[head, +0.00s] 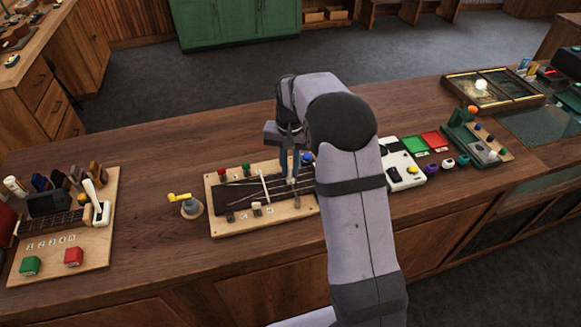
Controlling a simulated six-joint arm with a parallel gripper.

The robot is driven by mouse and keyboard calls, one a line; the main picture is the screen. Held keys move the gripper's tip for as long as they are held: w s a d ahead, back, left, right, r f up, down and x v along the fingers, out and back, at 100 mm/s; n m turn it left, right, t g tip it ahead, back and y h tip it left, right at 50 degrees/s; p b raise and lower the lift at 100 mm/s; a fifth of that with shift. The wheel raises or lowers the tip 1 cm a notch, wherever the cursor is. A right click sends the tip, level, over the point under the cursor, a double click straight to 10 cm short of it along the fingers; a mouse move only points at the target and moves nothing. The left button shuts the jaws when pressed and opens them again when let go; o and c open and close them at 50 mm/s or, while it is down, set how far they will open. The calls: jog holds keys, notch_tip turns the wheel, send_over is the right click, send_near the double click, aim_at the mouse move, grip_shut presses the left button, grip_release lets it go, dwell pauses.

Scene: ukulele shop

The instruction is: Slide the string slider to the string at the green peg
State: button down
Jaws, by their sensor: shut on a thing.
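A light wooden board (220,228) lies on the counter and carries a dark fretboard with pale strings (238,199). Along its far edge are a red peg (222,171), a small green peg (246,169) and a blue peg (307,158). A white bar (265,187) crosses the strings left of my gripper. My gripper (291,178) points down over the right part of the strings, right of the green peg. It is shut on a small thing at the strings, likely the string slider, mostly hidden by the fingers. My arm hides the board's right end.
A yellow-handled crank (184,202) stands just left of the board. Farther left is another wooden board (95,255) with blocks and tools. Right of my arm are a white device (405,176) and green and red trays. Bare counter lies behind the board.

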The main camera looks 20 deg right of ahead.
jog(key=shift+w+r+p, duration=0.15)
jog(key=shift+w+p, duration=1.2)
jog(key=shift+w, duration=1.35)
jog(key=c, duration=1.7)
grip_release()
jog(key=shift+w, duration=0.15)
jog(key=shift+r+b, duration=1.45)
jog(key=shift+r, duration=2.15)
